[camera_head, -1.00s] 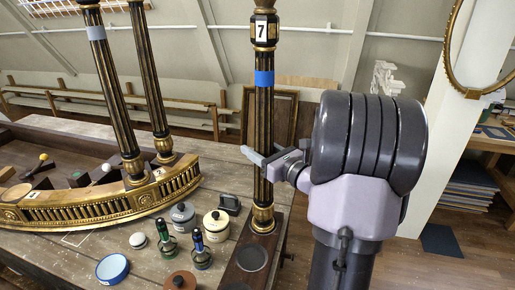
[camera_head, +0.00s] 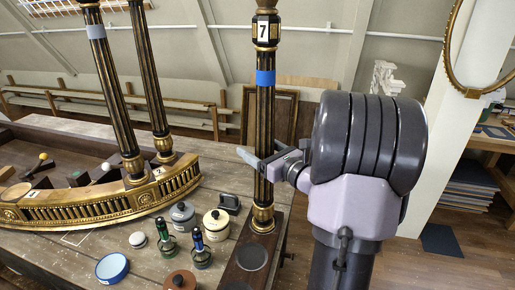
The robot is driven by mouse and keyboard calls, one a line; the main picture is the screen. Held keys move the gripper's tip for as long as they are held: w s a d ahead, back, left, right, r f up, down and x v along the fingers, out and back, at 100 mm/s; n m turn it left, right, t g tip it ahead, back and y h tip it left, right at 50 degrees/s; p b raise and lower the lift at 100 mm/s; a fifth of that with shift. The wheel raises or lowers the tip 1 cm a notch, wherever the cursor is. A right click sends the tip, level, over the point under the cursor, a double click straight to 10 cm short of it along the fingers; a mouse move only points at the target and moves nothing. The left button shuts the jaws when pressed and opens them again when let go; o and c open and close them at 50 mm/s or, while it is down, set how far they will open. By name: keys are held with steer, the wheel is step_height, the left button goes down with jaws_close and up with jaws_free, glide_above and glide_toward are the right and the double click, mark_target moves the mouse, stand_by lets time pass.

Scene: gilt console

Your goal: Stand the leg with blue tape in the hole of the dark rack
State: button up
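The leg with blue tape (camera_head: 265,110), tagged 7, stands upright at the back of the dark rack (camera_head: 233,272). Its gilt foot (camera_head: 262,217) meets the rack top and covers whatever hole is beneath it. My gripper (camera_head: 258,162) reaches in from the right at the leg's lower shaft. One light finger shows left of the leg and a darker finger lies across its near side. The fingers look parted around the shaft, though the leg hides part of the gap. An empty round recess (camera_head: 251,256) shows nearer in the rack.
A gilt curved console rail (camera_head: 95,208) with two fluted legs (camera_head: 118,90) lies on the bench at left. Jars (camera_head: 216,225), bottles (camera_head: 200,250), a blue-rimmed dish (camera_head: 112,268) and a small dark block (camera_head: 229,203) stand left of the rack. Open floor lies at right.

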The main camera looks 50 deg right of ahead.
steer(key=shift+s, duration=0.1)
steer(key=s+a+p, duration=0.1)
steer(key=s+a, duration=0.1)
steer(key=s, duration=1.5)
steer(key=w+a+f+n+g+y+b, duration=0.1)
steer(key=w+a+f+n+g+y, duration=0.15)
steer(key=a+n+g+y, duration=0.75)
steer(key=w+a+f+n+t+b, duration=0.15)
steer(key=w+a+n, duration=0.3)
steer(key=a, duration=1.25)
steer(key=s+a+f+n+g+h+b, duration=0.1)
steer(key=s+a+n+g+h, duration=0.1)
steer(key=n, duration=0.7)
steer(key=s+a+f+n+g+h+b, duration=0.1)
steer(key=s+a+n+h, duration=0.3)
steer(key=s+a+n, duration=0.2)
steer(key=a+n, duration=0.2)
steer(key=n, duration=0.1)
steer(key=shift+s+a+f+g, duration=0.15)
steer(key=shift+s+f+g, duration=0.05)
steer(key=shift+s+g, duration=0.15)
